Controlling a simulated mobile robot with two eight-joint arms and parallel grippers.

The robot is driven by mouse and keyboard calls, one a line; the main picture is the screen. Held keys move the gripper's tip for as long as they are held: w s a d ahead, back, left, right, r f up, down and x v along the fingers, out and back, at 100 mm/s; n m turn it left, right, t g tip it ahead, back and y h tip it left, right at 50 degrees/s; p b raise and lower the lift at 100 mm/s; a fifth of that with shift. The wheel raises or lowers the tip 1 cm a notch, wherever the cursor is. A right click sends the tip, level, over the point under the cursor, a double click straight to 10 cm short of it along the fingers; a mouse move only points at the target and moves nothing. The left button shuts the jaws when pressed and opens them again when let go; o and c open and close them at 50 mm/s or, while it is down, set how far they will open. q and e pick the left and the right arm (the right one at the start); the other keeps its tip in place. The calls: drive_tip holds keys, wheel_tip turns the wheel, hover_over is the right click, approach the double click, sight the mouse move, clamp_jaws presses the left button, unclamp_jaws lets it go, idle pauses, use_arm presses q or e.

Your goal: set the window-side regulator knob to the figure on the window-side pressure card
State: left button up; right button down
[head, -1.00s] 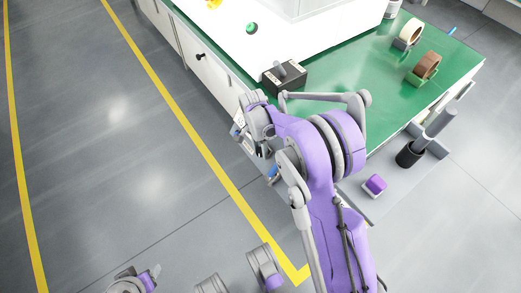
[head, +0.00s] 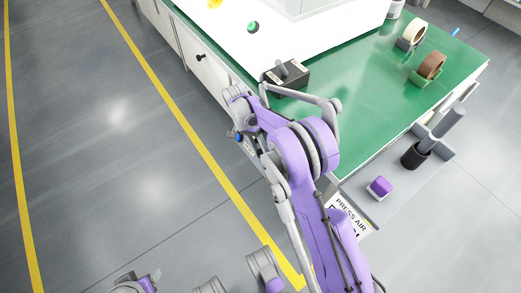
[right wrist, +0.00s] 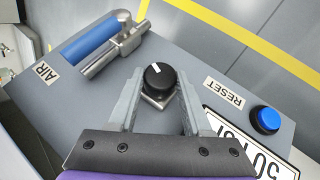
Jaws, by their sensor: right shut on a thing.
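A black regulator knob (right wrist: 159,79) with a white pointer line stands on a grey panel in the right wrist view. Its line points up and slightly left in that picture. My right gripper (right wrist: 158,92) has a finger on each side of the knob and is shut on it. A white card (right wrist: 246,148) beside the knob reads 50 with a unit that looks like PSI, partly cut off and hidden by my gripper. In the head view my right arm's wrist hides the knob at the bench's front left side. My left gripper is not clearly visible.
In the head view, a black box (head: 287,77) and tape rolls (head: 431,65) stand on the green bench (head: 375,95). A PRESS AIR card (head: 349,213) is partly hidden by my arm.

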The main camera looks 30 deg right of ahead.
drive_tip(key=shift+c, duration=1.7)
unclamp_jaws()
drive_tip(key=p+v, duration=0.2)
drive_tip(key=v, duration=0.8)
drive_tip(key=shift+w+r, duration=0.25)
drive_tip(key=shift+r, duration=0.1)
drive_tip(key=shift+r, duration=0.1)
